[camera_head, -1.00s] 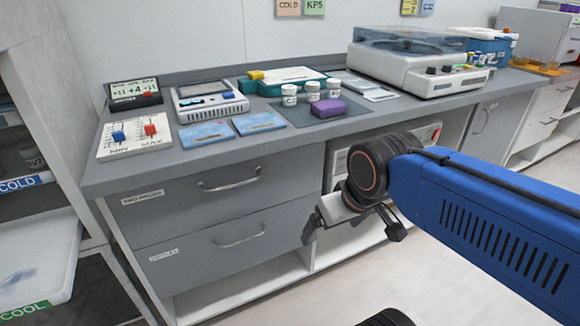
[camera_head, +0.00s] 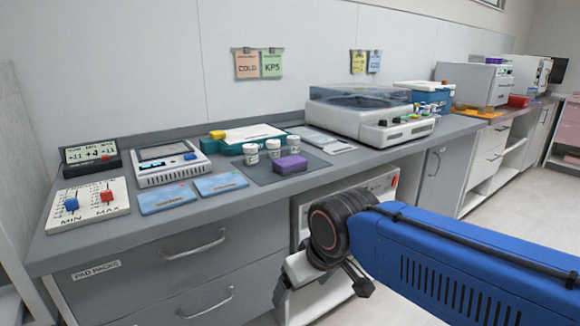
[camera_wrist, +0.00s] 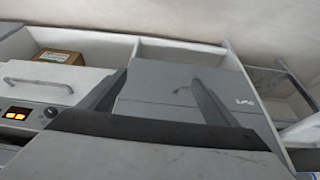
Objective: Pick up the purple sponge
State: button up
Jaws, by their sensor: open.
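The purple sponge (camera_head: 290,165) lies on a dark grey mat (camera_head: 262,176) on the grey counter, just in front of several small white jars (camera_head: 273,148). My gripper (camera_head: 322,300) is in front of the counter, below its top edge, well below and apart from the sponge. In the wrist view its two dark fingers (camera_wrist: 150,95) are spread apart with nothing between them. The wrist view faces drawers and an open shelf; the sponge does not show there.
A grey device (camera_head: 158,163) and a teal case (camera_head: 250,137) stand behind. A lidded machine (camera_head: 365,115) stands to the right. Counter space in front of the sponge is clear.

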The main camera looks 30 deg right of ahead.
jog(key=shift+w+r, duration=0.2)
jog(key=shift+r, duration=0.1)
jog(key=shift+c, duration=0.6)
jog(key=w+d+r+n+g, duration=0.2)
jog(key=w+d+r+n, duration=0.3)
jog(key=w+r, duration=0.55)
jog(key=w+d+r+n+g+h, duration=0.1)
jog(key=w+d+r+n, duration=0.3)
jog(key=w+r+n, duration=0.5)
jog(key=w+d+r+n+g, duration=0.2)
jog(key=w+d+r+n, duration=0.2)
jog(key=w+r, duration=0.75)
send_over(289, 160)
jog(key=a, duration=0.1)
notch_tip(289, 160, down, 10)
jog(key=shift+f, duration=0.2)
jog(key=shift+s+d+f, duration=0.1)
jog(key=shift+d+f, duration=0.05)
jog(key=shift+f, duration=0.75)
jog(key=shift+w+d+f, duration=0.1)
jog(key=shift+d+f, duration=0.1)
jog(key=shift+f, duration=0.7)
jog(key=shift+s+d+f, duration=0.1)
jog(key=shift+d+f, duration=0.05)
jog(key=shift+f, duration=0.75)
jog(key=shift+c, duration=0.6)
jog(key=c, duration=1.1)
